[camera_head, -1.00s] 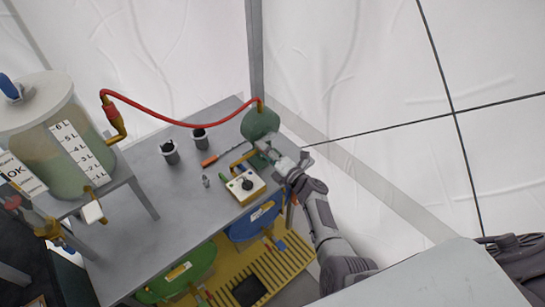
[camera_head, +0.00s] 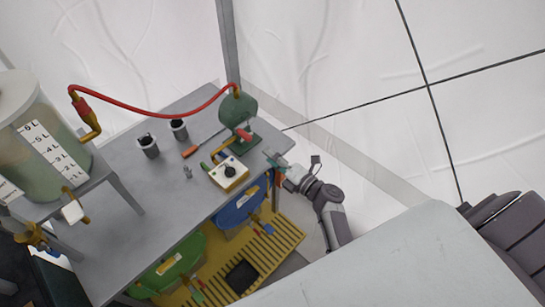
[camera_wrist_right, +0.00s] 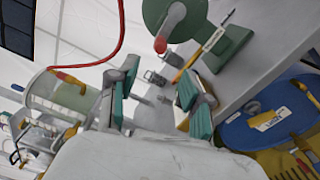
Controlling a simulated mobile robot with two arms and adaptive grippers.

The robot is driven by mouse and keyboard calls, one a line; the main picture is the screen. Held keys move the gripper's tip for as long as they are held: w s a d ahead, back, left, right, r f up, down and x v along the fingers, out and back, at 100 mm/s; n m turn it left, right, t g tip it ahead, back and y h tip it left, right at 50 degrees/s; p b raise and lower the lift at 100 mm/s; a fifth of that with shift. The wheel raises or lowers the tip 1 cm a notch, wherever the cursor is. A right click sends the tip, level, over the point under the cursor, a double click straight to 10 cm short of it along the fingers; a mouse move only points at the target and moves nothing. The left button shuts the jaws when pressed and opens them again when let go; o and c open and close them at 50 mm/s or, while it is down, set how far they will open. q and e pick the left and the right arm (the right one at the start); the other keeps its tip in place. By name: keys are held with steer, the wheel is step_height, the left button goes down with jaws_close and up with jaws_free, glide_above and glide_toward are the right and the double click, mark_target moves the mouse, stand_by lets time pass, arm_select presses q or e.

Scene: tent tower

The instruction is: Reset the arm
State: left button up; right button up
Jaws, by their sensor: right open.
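My right gripper (camera_head: 277,166) is at the right edge of the grey table (camera_head: 130,205), beside the green pump-like device (camera_head: 237,112). It is open and empty. In the right wrist view the teal finger pads (camera_wrist_right: 158,92) are spread apart, with nothing between them. The green device (camera_wrist_right: 180,22) with its red-tipped lever (camera_wrist_right: 160,45) stands beyond the fingers, apart from them. My left gripper is not in view.
A white control box (camera_head: 229,173) with a black knob and two dark cups (camera_head: 148,146) stand on the table. A red hose (camera_head: 150,110) runs from the left tank (camera_head: 35,130) to the green device. Blue (camera_head: 240,207) and green containers sit below on a yellow rack (camera_head: 270,250).

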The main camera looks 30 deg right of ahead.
steer(key=s+a+f+n+g+h+b, duration=0.15)
steer(key=s+f+n+g, duration=0.25)
steer(key=s+f+n, duration=0.45)
steer(key=s+a+f+n+g, duration=0.35)
steer(key=f+n, duration=0.25)
steer(key=f, duration=0.6)
steer(key=s+a+f+n+g+h+b, duration=0.1)
steer(key=s+f+n+g, duration=0.2)
steer(key=s+f+n, duration=0.55)
steer(key=s+d+f+n+g+h, duration=0.1)
steer(key=s+f+n, duration=0.4)
steer(key=s+n, duration=0.3)
steer(key=s+d+f+n+g+h+b, duration=0.1)
steer(key=s+f+n, duration=0.3)
steer(key=s+n, duration=0.5)
steer(key=s+d+f+n+g+h+b, duration=0.1)
steer(key=s+d+f+n+g, duration=0.2)
steer(key=s+f+n, duration=0.2)
steer(key=s+n, duration=0.3)
steer(key=n, duration=0.1)
steer(key=shift+s+f+n+h, duration=0.3)
steer(key=shift+s+f+h, duration=0.05)
steer(key=shift+s, duration=0.05)
steer(key=shift+w+g, duration=0.1)
steer(key=shift+g, duration=0.15)
